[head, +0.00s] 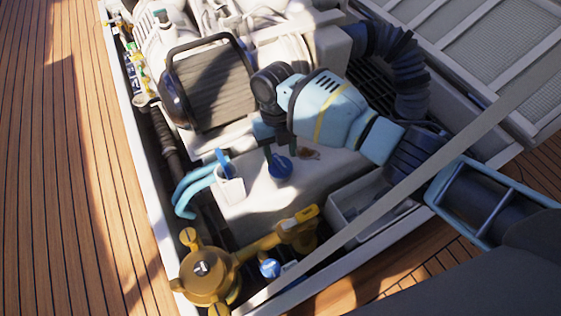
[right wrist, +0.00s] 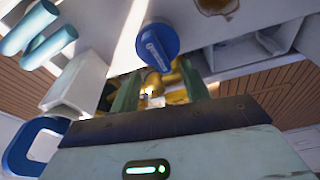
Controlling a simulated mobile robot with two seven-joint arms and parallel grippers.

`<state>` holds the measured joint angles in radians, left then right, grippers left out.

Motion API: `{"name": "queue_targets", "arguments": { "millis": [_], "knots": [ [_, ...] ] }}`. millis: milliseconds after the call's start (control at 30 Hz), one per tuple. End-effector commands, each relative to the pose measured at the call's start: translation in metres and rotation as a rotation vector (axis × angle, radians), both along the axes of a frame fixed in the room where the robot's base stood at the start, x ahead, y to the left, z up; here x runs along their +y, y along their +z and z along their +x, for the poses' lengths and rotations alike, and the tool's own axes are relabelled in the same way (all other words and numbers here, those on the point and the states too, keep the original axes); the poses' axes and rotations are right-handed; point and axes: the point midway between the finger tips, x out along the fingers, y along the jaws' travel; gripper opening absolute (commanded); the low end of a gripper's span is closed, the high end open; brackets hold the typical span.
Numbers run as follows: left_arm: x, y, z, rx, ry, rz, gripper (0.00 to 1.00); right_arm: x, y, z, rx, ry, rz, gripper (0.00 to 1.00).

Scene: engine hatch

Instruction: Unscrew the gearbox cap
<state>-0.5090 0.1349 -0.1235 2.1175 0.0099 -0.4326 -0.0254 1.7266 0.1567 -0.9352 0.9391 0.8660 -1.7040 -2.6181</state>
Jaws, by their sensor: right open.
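A round blue cap (head: 280,168) with pale lettering sits on top of the white engine block (head: 255,195). It also shows in the right wrist view (right wrist: 157,45), just beyond my right gripper's fingers. My right gripper (head: 280,152) is open, with its dark green fingers pointing down close to this cap. In the right wrist view the space between the fingers (right wrist: 158,88) holds nothing that I can see gripped. I cannot tell whether a finger touches the cap. A second blue cap (head: 269,268) sits lower, by the brass fittings. My left gripper is not in view.
Left of the cap stand a white holder (head: 230,188) with a blue handle (head: 222,162) and light-blue hoses (head: 195,185). A brass strainer (head: 208,275) is at the front. A pale bar (head: 400,190) crosses the hatch diagonally. A wooden deck (head: 50,170) lies left.

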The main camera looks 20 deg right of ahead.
Motion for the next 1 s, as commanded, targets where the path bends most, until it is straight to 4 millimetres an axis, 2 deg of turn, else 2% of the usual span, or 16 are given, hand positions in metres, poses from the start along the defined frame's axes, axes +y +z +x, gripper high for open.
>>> {"name": "queue_targets", "arguments": {
  "millis": [233, 500, 800, 1000],
  "knots": [
    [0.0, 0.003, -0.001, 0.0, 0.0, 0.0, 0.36, 0.0, -0.001, -0.001, 0.001, -0.059, 0.0, 0.46],
    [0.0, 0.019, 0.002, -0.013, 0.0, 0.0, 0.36, 0.001, 0.001, -0.001, 0.0, -0.365, 0.001, 0.46],
    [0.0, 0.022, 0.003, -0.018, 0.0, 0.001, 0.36, 0.0, -0.001, -0.001, 0.001, -0.457, 0.001, 0.46],
    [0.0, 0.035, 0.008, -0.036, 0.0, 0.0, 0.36, 0.001, 0.002, -0.001, 0.001, -0.692, 0.003, 0.46]
  ]
}}
